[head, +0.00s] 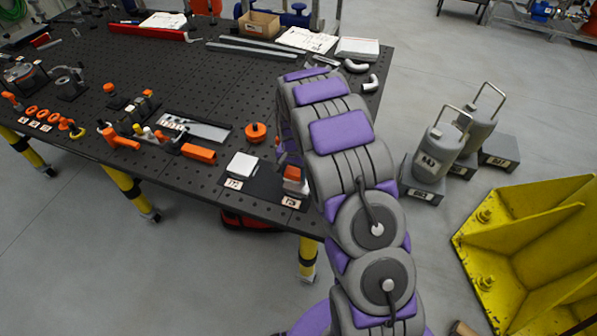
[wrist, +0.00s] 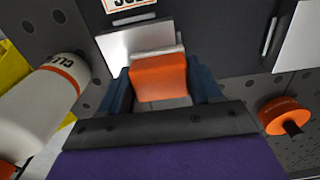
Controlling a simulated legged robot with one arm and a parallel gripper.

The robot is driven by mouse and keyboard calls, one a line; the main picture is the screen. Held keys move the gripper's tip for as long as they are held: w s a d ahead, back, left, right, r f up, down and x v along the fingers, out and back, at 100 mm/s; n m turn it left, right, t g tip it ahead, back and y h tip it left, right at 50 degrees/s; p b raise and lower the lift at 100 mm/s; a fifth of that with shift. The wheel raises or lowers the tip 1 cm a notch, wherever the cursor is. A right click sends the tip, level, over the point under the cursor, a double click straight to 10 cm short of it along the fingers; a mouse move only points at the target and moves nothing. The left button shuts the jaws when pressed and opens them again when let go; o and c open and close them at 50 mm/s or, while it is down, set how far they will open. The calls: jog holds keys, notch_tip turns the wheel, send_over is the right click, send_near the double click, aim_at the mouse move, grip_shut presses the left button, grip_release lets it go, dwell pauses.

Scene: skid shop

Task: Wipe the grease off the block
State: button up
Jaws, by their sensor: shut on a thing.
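My gripper (wrist: 162,92) has its two blue fingers shut on an orange-backed wiper (wrist: 160,76). A pale pad edge shows along the wiper's far side. A light grey block (wrist: 132,42) lies just beyond and partly under the wiper in the wrist view; whether they touch is hard to tell. In the head view the orange wiper (head: 292,173) shows near the table's front right corner, partly hidden by my arm. A second pale block (head: 242,165) sits to its left, and also shows at the right of the wrist view (wrist: 299,38). I cannot make out grease on either block.
A white bottle (wrist: 40,108) with an orange band is close on the wrist view's left. An orange knob (head: 256,132) stands behind the blocks. The dark perforated table (head: 235,100) holds tools and orange clamps. Grey weights (head: 440,150) and a yellow bracket (head: 525,250) stand right.

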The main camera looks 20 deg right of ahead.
jog(key=shift+w+a+f, duration=0.15)
jog(key=shift+w+a, duration=0.35)
jog(key=shift+a, duration=0.2)
jog(key=shift+w+r, duration=0.1)
jog(key=shift+r, duration=0.5)
jog(key=shift+r+p, duration=0.75)
jog(key=shift+r, duration=1.65)
jog(key=shift+r, duration=0.1)
jog(key=shift+r+p, duration=0.45)
jog(key=shift+r, duration=1.05)
